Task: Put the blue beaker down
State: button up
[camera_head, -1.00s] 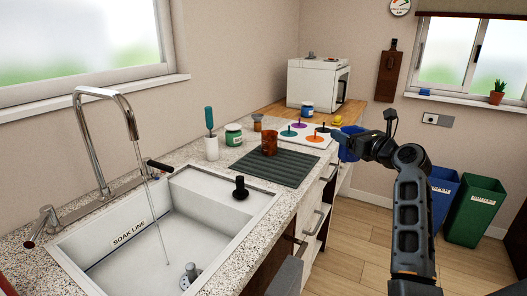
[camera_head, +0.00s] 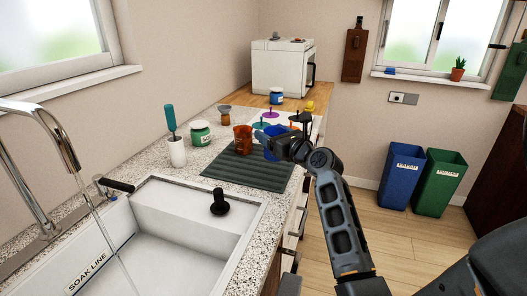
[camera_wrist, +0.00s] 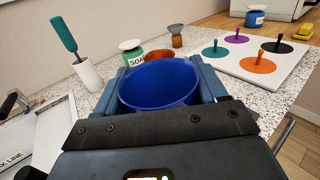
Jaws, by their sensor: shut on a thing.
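The blue beaker (camera_head: 275,131) is in my gripper (camera_head: 284,143), over the right part of the counter near the dark ribbed mat (camera_head: 235,172). In the wrist view the beaker (camera_wrist: 158,88) is upright with its open mouth facing up, and it looks empty. The two blue-grey fingers of my gripper (camera_wrist: 160,76) press on it from both sides. Its base is hidden, so I cannot tell whether it touches anything below. An orange-brown beaker (camera_head: 242,139) stands on the mat's far left part.
A white board (camera_wrist: 262,72) with coloured discs and pegs lies beyond the mat. A green-labelled jar (camera_head: 200,133), a white holder with a teal-handled tool (camera_head: 177,152) and a small brown vessel (camera_head: 224,112) stand left. The sink (camera_head: 180,235) is nearer. The mat's front is bare.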

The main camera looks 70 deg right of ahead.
aim_at(265, 156)
jog(key=shift+w+a+f, duration=0.8)
jog(key=shift+a+f, duration=0.05)
jog(key=shift+a, duration=0.1)
jog(key=shift+f+b, duration=0.55)
jog(key=shift+f, duration=1.35)
jog(key=shift+f, duration=0.1)
jog(key=shift+f, duration=0.1)
jog(key=o, duration=1.2)
jog(key=shift+c, duration=0.2)
